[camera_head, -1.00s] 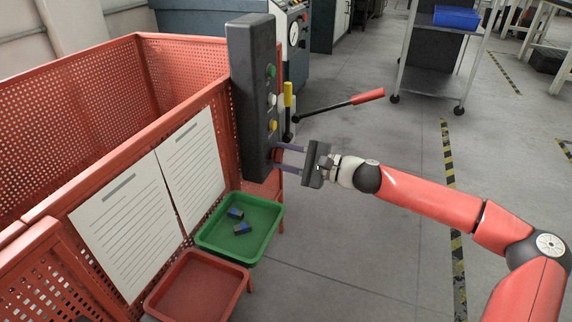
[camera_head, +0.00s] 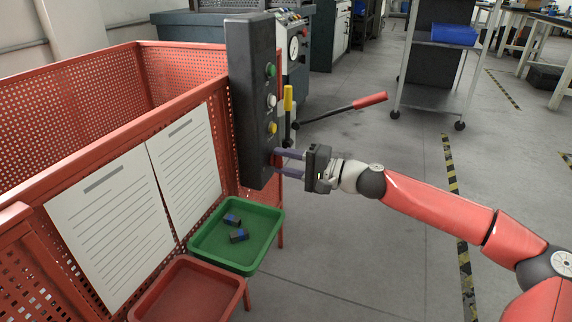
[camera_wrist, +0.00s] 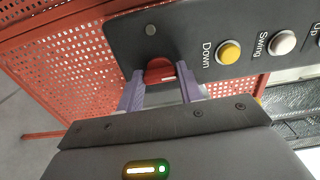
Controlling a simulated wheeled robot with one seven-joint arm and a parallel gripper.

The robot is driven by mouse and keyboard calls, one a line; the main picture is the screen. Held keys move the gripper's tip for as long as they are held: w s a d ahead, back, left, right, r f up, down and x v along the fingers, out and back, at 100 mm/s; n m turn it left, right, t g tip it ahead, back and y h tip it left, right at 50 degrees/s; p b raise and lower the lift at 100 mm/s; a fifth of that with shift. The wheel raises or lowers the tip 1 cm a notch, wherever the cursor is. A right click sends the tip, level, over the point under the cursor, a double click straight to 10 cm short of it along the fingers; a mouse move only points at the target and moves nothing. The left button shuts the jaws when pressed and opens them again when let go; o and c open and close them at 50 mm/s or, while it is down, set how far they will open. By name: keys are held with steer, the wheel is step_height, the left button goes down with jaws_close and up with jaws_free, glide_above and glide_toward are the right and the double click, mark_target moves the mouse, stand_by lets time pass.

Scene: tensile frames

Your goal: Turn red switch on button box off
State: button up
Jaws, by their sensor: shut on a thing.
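The dark grey button box (camera_head: 250,105) stands upright at the corner of the red mesh fence, with green, white and yellow buttons down its face. The red switch (camera_head: 277,160) is at its lower end, mostly hidden by the fingers in the head view. In the wrist view the red switch (camera_wrist: 160,71) sits between the fingertips, beside the yellow button (camera_wrist: 228,52) labelled Down. My gripper (camera_head: 278,163) reaches in from the right, its purple fingers shut on the switch at the box face. The wrist view does not clearly show which way the switch is set.
A green tray (camera_head: 205,243) holding small dark blocks and a red tray (camera_head: 165,290) sit below the box.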

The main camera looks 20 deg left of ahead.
stand_by(0.3)
steer(key=o, duration=1)
steer(key=shift+d, duration=0.1)
steer(key=d, duration=0.7)
steer(key=shift+s+d+p, duration=0.3)
steer(key=shift+p, duration=0.05)
steer(key=shift+a+f, duration=0.1)
